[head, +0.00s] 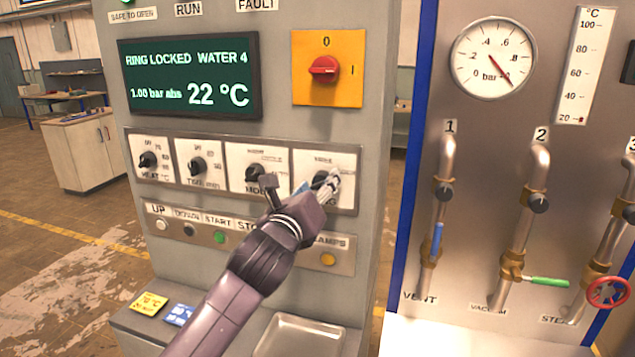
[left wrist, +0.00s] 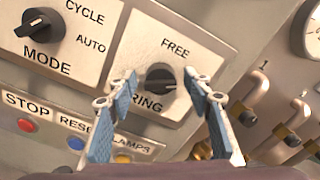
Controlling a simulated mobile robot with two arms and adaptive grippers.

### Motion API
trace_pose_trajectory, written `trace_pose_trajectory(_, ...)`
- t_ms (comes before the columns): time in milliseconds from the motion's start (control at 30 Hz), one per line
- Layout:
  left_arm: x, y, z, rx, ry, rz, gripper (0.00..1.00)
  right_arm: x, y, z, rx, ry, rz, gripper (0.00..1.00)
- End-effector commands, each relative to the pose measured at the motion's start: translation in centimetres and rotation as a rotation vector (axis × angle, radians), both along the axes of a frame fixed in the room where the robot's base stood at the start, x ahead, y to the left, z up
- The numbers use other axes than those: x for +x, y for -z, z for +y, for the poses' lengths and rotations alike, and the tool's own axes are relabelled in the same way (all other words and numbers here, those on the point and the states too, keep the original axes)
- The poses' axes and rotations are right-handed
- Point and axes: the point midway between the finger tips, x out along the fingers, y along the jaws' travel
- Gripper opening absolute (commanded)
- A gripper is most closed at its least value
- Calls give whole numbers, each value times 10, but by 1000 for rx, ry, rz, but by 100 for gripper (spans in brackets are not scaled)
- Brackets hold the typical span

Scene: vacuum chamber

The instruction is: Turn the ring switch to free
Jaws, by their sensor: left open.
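The ring switch is a black rotary knob (left wrist: 161,78) on a white plate marked FREE and RING. In the left wrist view its light pointer line points to the right, away from the word FREE at its upper right. In the head view the ring switch plate (head: 344,163) is the rightmost of the row, and my gripper partly covers its knob. My left gripper (head: 330,182) is at the knob, open. In the left wrist view its blue-padded fingers (left wrist: 164,90) stand on either side of the knob; I cannot tell whether they touch it. My right gripper is out of view.
The display (head: 190,78) reads RING LOCKED. The mode knob (head: 256,173) is just left of the ring switch. Below is a button row with a yellow button (head: 328,259). A red main switch (head: 324,68) is above. A valve panel (head: 490,200) stands to the right.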

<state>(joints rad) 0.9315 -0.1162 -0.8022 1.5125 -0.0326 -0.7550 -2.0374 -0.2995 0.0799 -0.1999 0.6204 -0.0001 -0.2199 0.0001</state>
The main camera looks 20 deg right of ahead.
Motion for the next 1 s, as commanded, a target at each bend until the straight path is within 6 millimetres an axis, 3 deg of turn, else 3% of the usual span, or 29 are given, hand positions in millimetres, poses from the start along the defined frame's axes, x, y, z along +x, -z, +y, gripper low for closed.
trace_pose_trajectory(233,0,0,0,-1,0,-1,45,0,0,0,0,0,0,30)
trace_pose_trajectory(600,0,0,0,-1,0,-1,4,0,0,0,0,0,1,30)
trace_pose_trajectory(1000,0,-1,0,-65,0,44,4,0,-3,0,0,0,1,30)
